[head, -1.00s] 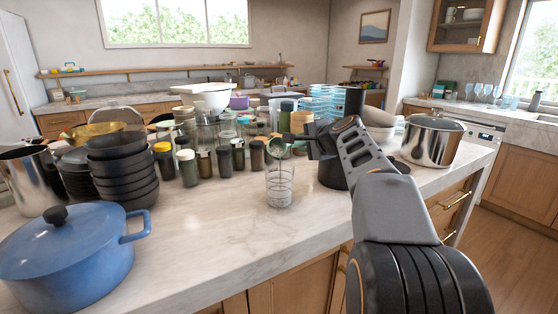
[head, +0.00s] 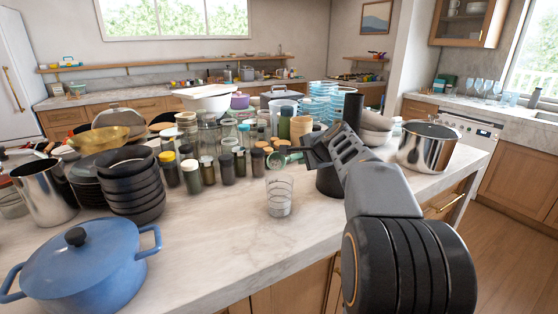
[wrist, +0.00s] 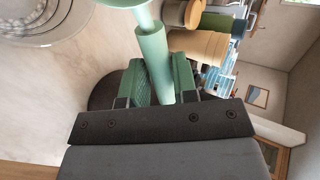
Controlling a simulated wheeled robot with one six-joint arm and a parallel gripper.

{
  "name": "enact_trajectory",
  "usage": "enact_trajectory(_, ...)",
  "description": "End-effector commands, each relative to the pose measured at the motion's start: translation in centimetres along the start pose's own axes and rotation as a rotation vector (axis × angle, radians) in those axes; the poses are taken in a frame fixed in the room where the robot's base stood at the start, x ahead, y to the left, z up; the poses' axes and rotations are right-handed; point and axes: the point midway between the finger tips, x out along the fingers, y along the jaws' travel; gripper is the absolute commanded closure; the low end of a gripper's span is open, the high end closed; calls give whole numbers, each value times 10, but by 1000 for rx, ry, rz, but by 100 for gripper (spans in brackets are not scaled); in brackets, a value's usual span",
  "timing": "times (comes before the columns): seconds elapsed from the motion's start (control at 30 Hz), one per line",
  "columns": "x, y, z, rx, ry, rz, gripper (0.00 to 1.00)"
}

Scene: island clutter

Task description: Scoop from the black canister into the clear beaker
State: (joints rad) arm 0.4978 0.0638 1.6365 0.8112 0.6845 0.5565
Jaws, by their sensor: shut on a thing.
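My gripper (head: 308,156) is shut on the handle of a pale green scoop (head: 283,158). The wrist view shows the handle (wrist: 155,62) between the fingers, with the bowl cut off at the top edge. In the head view the scoop's bowl end appears just above the clear beaker's rim; I cannot tell whether it is directly over it. The clear beaker (head: 279,199) stands upright on the marble island and shows at upper left in the wrist view (wrist: 45,36). The black canister (head: 328,183) stands to its right, partly hidden by my arm. Its contents are hidden.
Several jars (head: 191,175) crowd the island behind and left of the beaker. Black bowls (head: 135,185) and a blue pot (head: 85,265) stand left. A steel pot (head: 428,148) stands right. Bare marble (head: 225,235) lies in front of the beaker.

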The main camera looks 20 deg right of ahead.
Motion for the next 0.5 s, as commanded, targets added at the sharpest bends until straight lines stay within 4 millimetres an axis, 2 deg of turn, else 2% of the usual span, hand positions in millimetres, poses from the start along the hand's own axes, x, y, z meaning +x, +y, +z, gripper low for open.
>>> enact_trajectory(0.03, -5, -8, 1, 1, -2, 21, 100)
enact_trajectory(0.5, -1, -8, 0, 1, -1, 199, 100)
